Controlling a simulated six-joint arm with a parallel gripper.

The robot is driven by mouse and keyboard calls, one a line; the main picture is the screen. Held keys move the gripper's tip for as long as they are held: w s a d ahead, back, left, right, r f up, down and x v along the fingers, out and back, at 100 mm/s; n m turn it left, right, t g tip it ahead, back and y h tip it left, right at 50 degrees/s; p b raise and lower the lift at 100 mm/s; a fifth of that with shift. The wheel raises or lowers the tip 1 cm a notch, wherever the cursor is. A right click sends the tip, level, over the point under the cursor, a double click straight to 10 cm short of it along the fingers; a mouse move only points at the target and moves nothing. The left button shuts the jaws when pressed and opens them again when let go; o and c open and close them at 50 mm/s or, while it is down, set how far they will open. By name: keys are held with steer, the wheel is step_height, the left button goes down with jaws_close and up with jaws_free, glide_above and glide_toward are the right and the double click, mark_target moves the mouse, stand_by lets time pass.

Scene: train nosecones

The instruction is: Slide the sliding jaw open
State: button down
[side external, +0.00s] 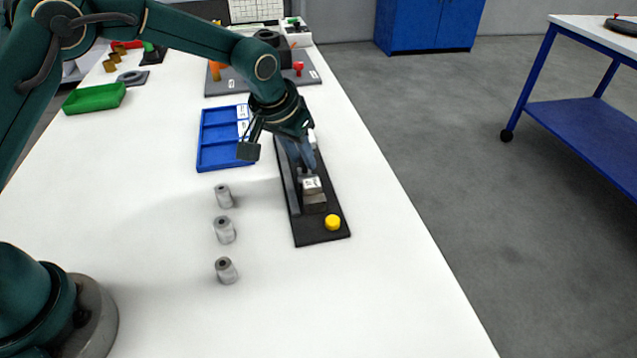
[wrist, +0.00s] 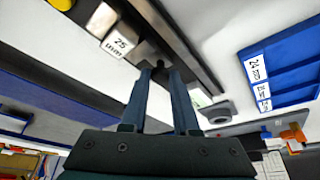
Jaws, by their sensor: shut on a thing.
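The fixture with the sliding jaw stands on a long black base plate (side external: 318,232) near the table's right edge. A metal block with a white label (side external: 312,185) sits on it; in the wrist view the label (wrist: 122,42) reads 25 mm. My gripper (side external: 307,170) points down at the fixture, just behind this block. In the wrist view its two blue fingers (wrist: 160,72) are closed on a small dark post, apparently the sliding jaw's handle (wrist: 159,63). The fingers hide part of it, and the jaw's gap is hard to make out.
A yellow button (side external: 333,222) is at the plate's near end. Several grey metal cylinders (side external: 225,230) stand in a row to the left. A blue compartment tray (side external: 218,155) lies left of the fixture. The front of the white table is clear.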

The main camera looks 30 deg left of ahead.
mark_target(293, 176)
steer(key=shift+w+a, duration=0.9)
steer(key=c, duration=0.9)
jaws_free()
steer(key=shift+v, duration=2.6)
